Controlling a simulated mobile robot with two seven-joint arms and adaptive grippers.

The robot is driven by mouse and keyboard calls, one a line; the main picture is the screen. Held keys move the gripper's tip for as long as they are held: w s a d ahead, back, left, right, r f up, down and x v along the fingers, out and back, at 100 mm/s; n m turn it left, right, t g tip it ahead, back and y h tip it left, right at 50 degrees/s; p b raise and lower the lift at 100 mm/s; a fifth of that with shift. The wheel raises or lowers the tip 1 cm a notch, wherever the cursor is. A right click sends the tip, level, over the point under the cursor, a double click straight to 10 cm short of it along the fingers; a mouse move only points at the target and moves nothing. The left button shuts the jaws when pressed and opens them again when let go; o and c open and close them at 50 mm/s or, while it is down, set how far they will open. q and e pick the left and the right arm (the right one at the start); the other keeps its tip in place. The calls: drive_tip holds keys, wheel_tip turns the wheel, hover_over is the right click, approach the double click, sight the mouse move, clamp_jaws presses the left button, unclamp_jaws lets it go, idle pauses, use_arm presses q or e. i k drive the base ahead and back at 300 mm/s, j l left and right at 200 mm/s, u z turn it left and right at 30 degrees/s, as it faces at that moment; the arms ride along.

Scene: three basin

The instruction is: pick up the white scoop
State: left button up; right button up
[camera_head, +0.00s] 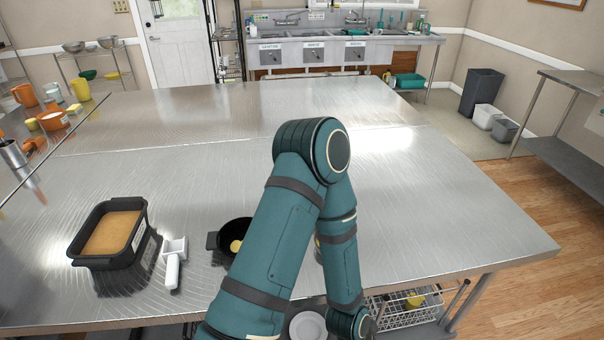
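The white scoop (173,270) lies on the near left part of the metal table (420,200). Its square head points away from me and its handle points toward me. It is just right of a black container (112,262) filled with a tan substance, with a small gap or light contact that I cannot tell apart. One of my teal arms is bent over the table right of the scoop, its far end dropping below the near edge. Neither gripper shows in this view.
A black pan (232,232) with something yellow in it stands right of the scoop, partly hidden by my arm. Orange and white containers (53,120) stand on the surface at the far left. The middle and right of the table are clear.

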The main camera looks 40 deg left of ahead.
sight(174, 260)
drive_tip(key=u, duration=1.55)
drive_tip(key=k+l+u, duration=0.1)
drive_tip(key=u, duration=0.35)
drive_tip(key=k+u, duration=0.1)
drive_tip(key=u, duration=0.3)
drive_tip(key=i, duration=0.2)
